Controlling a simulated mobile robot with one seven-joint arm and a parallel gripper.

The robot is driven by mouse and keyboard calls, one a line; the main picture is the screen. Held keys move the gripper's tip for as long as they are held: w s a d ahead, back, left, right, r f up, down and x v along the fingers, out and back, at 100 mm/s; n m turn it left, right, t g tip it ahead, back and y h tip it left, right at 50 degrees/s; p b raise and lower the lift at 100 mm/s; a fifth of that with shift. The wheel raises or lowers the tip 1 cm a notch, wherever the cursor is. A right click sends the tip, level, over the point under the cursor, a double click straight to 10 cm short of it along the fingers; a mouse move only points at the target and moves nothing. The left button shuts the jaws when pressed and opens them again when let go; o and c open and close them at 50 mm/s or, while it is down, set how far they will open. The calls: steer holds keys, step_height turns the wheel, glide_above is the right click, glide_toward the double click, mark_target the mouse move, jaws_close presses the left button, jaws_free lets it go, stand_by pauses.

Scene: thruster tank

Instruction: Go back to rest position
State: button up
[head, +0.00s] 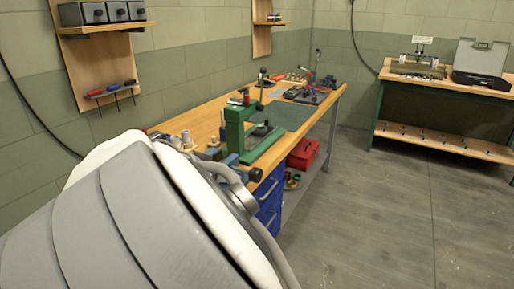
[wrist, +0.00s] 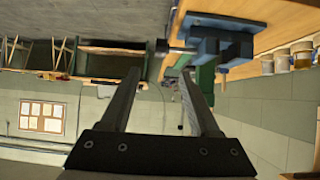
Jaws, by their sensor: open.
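My gripper (wrist: 159,80) shows in the wrist view with its two dark fingers spread apart and nothing between them. In that view the room appears upside down, with the floor at the top. The gripper's fingertips point towards the far wall, and a blue vise (wrist: 218,45) on the bench edge is just right of them. In the head view my large grey and white arm link fills the lower left, and my gripper is hidden behind it.
A wooden workbench (head: 205,124) runs along the left wall with a green press (head: 236,128), a green mat (head: 287,116) and blue drawers (head: 268,200). A red toolbox (head: 303,154) sits below it. The floor (head: 385,215) to the right is clear.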

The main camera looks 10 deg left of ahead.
steer(key=s+d+r+g+y+p, duration=0.1)
steer(key=s+d+r+g+p, duration=0.15)
steer(key=d, duration=0.75)
steer(key=s+d+r+g+y+p, duration=0.1)
steer(key=s+d+r+g+p, duration=0.2)
steer(key=d, duration=0.6)
steer(key=s+d+r+n+y+p, duration=0.1)
steer(key=s+d+r+n+p, duration=0.1)
steer(key=s, duration=0.8)
steer(key=s+d+r+n+t+y+p, duration=0.1)
steer(key=s+d+r+p, duration=0.3)
steer(key=s, duration=0.6)
steer(key=d+r+n, duration=0.1)
steer(key=d+r, duration=0.1)
steer(key=d, duration=0.1)
steer(key=shift+s+r+n, duration=0.15)
steer(key=shift+n, duration=0.25)
